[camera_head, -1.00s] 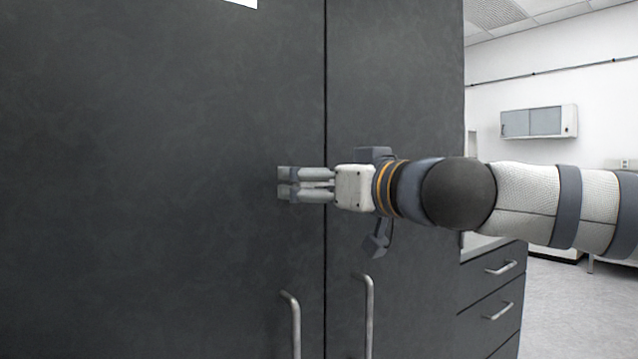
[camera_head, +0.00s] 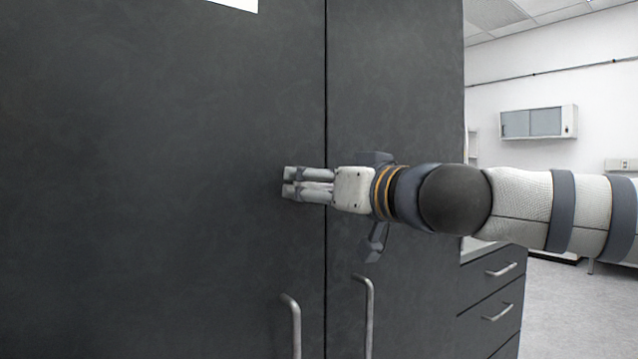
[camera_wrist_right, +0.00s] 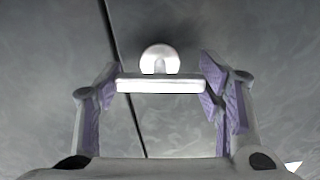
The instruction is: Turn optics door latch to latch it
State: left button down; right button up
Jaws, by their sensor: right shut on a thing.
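The latch (camera_wrist_right: 160,84) shows in the right wrist view as a pale bar with a round knob behind it, against the dark cabinet doors. My right gripper (camera_wrist_right: 160,88) is shut on the bar, with one purple-padded finger at each end of it. In the head view my right gripper (camera_head: 288,183) reaches in from the right, its fingertips at the left door (camera_head: 150,200), just left of the door seam. There the fingers hide the latch. How far the latch is turned is hard to tell. My left gripper is not in view.
The right door (camera_head: 395,80) lies behind my right wrist. Two vertical door handles, left (camera_head: 296,325) and right (camera_head: 368,315), stand out below the gripper. A drawer unit (camera_head: 495,290) stands at the right, with open floor (camera_head: 575,310) beyond.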

jog(key=m+p, duration=0.1)
jog(key=m, duration=0.2)
jog(key=shift+r, duration=0.15)
jog(key=m, duration=0.5)
jog(key=shift+p, duration=0.4)
jog(key=m, duration=0.4)
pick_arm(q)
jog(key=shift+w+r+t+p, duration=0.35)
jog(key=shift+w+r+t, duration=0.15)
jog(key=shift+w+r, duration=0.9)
pick_arm(e)
jog(key=shift+m, duration=1.9)
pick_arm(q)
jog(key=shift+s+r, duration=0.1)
pick_arm(e)
jog(key=o, duration=1.1)
jog(key=shift+o, duration=0.2)
